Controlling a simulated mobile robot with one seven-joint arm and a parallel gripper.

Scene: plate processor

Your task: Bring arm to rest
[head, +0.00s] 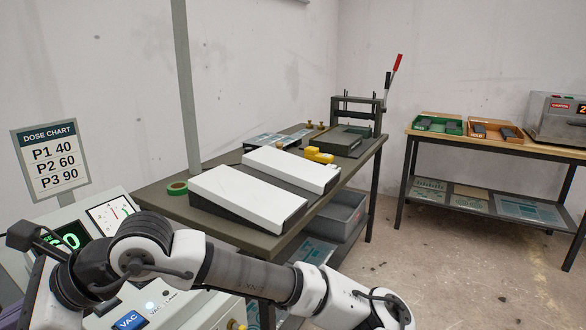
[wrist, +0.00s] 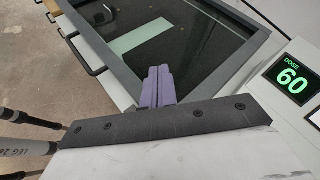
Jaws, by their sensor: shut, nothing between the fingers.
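My gripper (wrist: 158,85) shows in the wrist view as two pale purple fingers side by side, shut with nothing between them. They point over the dark glass (wrist: 205,60) of a grey-framed unit. I cannot tell the height of the fingertips above it. In the head view my arm (head: 240,270) reaches from the lower right across to the lower left, bent beside the control panel. The fingers cannot be made out in that view.
The control panel's green display (wrist: 291,79) reads DOSE 60. A dose chart sign (head: 52,158) stands behind the panel. A dark workbench (head: 160,203) with two white sloped units (head: 248,197) lies behind my arm. A wooden table (head: 480,142) stands at right; floor (head: 440,270) before it is clear.

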